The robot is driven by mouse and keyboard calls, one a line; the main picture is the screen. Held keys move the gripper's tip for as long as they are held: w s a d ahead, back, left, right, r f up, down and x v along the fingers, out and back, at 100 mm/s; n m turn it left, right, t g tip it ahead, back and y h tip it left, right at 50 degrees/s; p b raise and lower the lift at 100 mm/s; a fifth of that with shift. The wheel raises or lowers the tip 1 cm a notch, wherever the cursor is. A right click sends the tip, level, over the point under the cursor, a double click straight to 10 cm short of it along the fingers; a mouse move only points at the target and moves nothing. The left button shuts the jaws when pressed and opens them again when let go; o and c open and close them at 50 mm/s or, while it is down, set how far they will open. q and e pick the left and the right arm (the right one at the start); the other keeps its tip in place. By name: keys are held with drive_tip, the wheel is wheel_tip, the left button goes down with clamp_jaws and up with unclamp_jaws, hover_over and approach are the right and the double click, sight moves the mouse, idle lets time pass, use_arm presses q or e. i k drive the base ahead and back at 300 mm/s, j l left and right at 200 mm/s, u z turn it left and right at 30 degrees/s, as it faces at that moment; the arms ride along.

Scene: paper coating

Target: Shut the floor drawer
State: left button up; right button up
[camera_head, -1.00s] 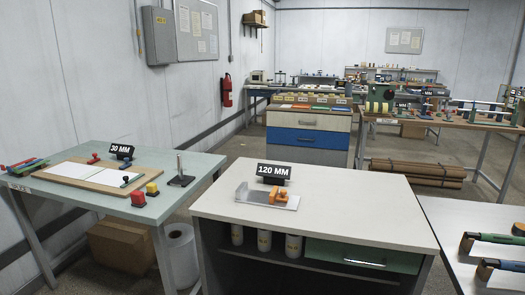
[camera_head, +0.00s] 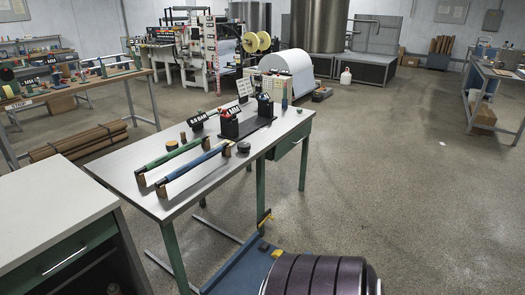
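I cannot tell which drawer is the floor drawer. A green drawer front (camera_head: 66,254) with a metal bar handle sits under the pale top of the cabinet at the lower left. It looks about flush with the cabinet front. A second green drawer (camera_head: 291,139) sits under the right end of the steel-topped table; it looks shut. A low blue frame (camera_head: 230,272) with yellow parts is on the floor at the bottom, partly hidden by a dark ribbed roll (camera_head: 318,274). Neither of my grippers is in view.
The steel-topped table (camera_head: 128,170) holds blue and green rods, small stands and pucks. Brown rolls (camera_head: 80,140) lie under a bench at the left. A coating machine and a large white roll (camera_head: 288,72) stand behind. The floor at right (camera_head: 420,190) is open.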

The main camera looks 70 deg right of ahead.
sight(244, 273)
drive_tip(key=z, duration=2.5)
